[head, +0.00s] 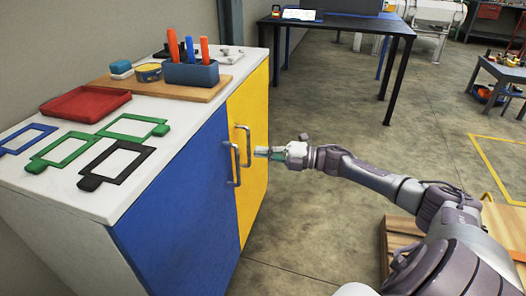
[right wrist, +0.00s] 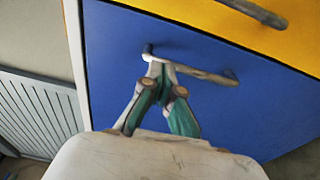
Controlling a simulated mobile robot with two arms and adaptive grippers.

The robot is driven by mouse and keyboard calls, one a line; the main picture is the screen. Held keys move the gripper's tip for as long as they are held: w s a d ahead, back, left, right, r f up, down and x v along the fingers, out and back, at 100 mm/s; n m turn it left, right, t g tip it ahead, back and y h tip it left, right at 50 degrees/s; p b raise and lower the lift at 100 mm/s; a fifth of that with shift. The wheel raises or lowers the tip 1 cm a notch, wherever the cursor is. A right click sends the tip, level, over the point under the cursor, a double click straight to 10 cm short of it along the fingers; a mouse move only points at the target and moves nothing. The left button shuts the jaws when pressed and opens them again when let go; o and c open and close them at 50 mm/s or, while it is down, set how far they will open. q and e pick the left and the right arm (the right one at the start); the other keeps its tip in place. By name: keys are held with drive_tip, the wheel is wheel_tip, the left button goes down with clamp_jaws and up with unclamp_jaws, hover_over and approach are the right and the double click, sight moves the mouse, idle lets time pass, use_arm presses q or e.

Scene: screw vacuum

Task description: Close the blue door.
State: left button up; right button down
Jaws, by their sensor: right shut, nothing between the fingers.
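The blue door (head: 175,215) is the near door of the white-topped cabinet. It looks about flush with the yellow door (head: 254,130) beside it; I cannot tell whether a small gap remains. The blue door's metal handle (head: 233,165) is near its right edge. My right gripper (head: 259,152) is shut and empty, just right of the handles. In the right wrist view, the blue door (right wrist: 250,110) fills the middle. My right gripper's fingertips (right wrist: 157,62) overlap one end of its handle (right wrist: 208,75); contact is unclear. My left gripper is not in view.
The yellow door's handle (head: 244,145) is close by. The cabinet top (head: 75,198) carries a red tray (head: 85,103), coloured frames and a blue tool holder (head: 190,74). A dark table (head: 345,22) stands behind.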

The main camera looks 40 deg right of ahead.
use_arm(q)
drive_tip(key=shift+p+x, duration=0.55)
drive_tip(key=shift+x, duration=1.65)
use_arm(e)
drive_tip(key=v, duration=0.9)
drive_tip(key=shift+d, duration=0.55)
